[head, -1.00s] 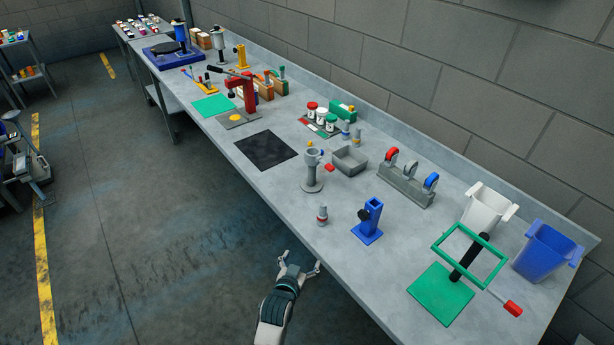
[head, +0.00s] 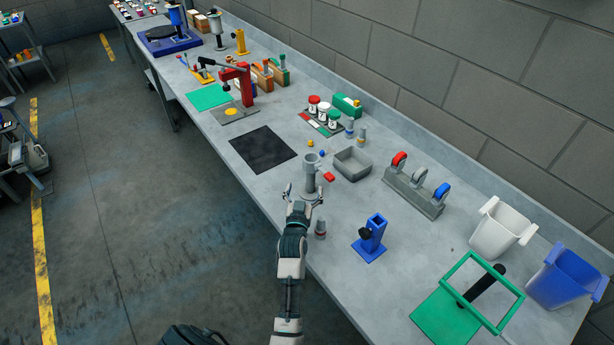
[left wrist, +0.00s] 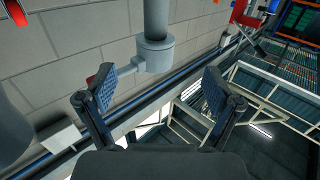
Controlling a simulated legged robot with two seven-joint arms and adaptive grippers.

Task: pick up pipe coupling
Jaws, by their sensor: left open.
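A grey upright pipe piece (head: 310,178), with a wide collar at its top and a side arm, stands on the bench. A small grey fitting with a red band (head: 320,228) stands nearer the front edge. I cannot tell for sure which one is the pipe coupling. My left gripper (head: 304,191) is open and empty, just in front of the upright pipe piece, whose base it partly hides. In the left wrist view the pipe piece (left wrist: 155,52) appears upside down, beyond the open fingers (left wrist: 158,84). My right gripper is not in view.
A blue clamp stand (head: 372,238) is to the right of my left gripper. A grey bin (head: 352,164) and a small red piece (head: 329,176) lie behind. A black mat (head: 263,149) is to the left. The bench between gripper and mat is clear.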

